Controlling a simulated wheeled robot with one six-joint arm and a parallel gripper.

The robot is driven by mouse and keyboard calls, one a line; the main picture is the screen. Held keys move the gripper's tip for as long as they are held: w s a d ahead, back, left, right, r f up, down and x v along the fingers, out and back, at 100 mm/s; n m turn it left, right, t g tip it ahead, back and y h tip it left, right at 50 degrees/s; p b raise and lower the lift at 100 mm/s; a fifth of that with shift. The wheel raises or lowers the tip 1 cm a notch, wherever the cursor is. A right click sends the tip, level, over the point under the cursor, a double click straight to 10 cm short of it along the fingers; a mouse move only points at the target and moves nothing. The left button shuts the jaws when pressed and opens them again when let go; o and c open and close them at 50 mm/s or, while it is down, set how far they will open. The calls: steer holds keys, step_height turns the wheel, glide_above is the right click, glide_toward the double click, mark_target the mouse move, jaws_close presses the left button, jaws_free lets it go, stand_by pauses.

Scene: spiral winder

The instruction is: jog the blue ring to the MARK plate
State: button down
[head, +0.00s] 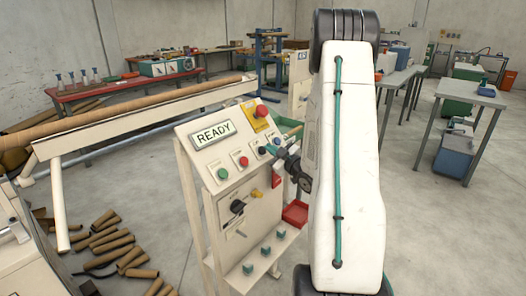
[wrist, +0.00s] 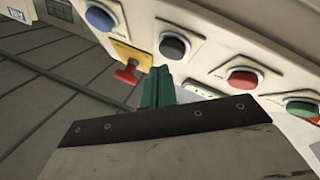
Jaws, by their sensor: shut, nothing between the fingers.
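The control panel (head: 205,158) stands in the middle of the head view, with a lit READY display (head: 212,135). A row of green (head: 222,174), red (head: 244,161), black (head: 262,150) and blue (head: 276,141) buttons runs across it. My gripper (wrist: 160,76) is shut and empty, its green fingertips close to the black button (wrist: 173,46) in the wrist view; I cannot tell whether they touch the panel. The blue button also shows there (wrist: 100,17). I cannot make out a blue ring or a MARK plate; my arm covers part of the head view.
A red emergency knob on a yellow base (head: 261,112) sits close above the buttons; it also shows near my fingers (wrist: 130,65). A long brown tube (head: 130,106) lies on the winder at left. Loose brown tubes (head: 110,240) cover the floor there.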

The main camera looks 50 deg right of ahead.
steer(key=shift+w, duration=0.1)
stand_by(0.3)
steer(key=shift+w+f, duration=0.25)
steer(key=shift+w+f, duration=0.25)
steer(key=shift+w, duration=0.05)
stand_by(0.8)
stand_by(0.3)
steer(key=shift+s+r, duration=0.5)
steer(key=shift+s, duration=0.15)
steer(key=s+r, duration=0.1)
steer(key=s, duration=0.1)
steer(key=s+r, duration=0.1)
steer(key=r, duration=0.1)
steer(key=shift+s+d+r, duration=0.1)
steer(key=shift+s+d, duration=0.05)
steer(key=shift+s, duration=0.25)
stand_by(3.4)
